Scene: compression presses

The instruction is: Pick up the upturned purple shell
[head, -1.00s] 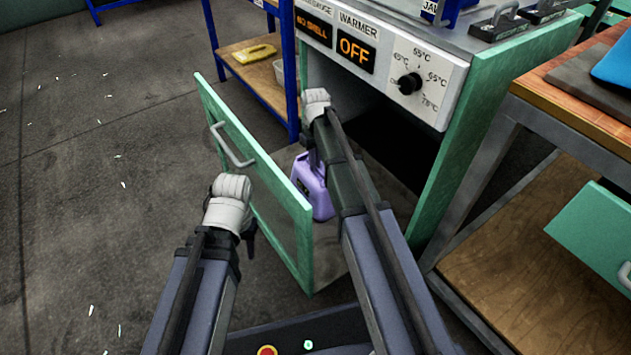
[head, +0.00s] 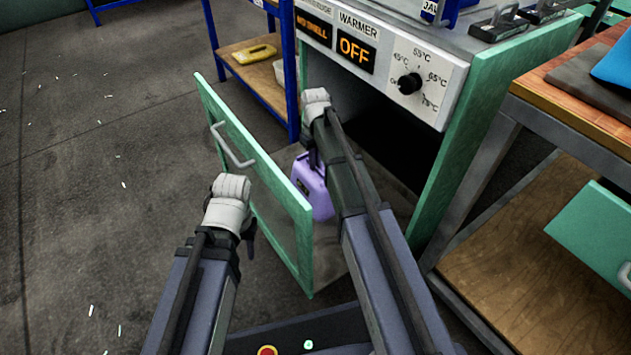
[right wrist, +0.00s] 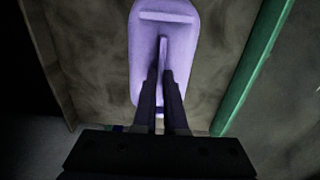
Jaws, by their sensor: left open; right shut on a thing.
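The purple shell (head: 314,187) is inside the warmer, just behind its open green door, partly hidden by my right arm. In the right wrist view the shell (right wrist: 178,22) shows as a rounded purple body with a raised central rib. My right gripper (right wrist: 163,78) is shut on that rib. In the head view the right fingers are mostly hidden by my own arm. My left gripper (head: 250,240) is open and empty, outside the door on its left side; its fingers are only partly seen.
The green door (head: 258,185) stands open between my two arms. A wooden-topped bench (head: 570,90) stands at the right. A blue rack (head: 262,75) is behind.

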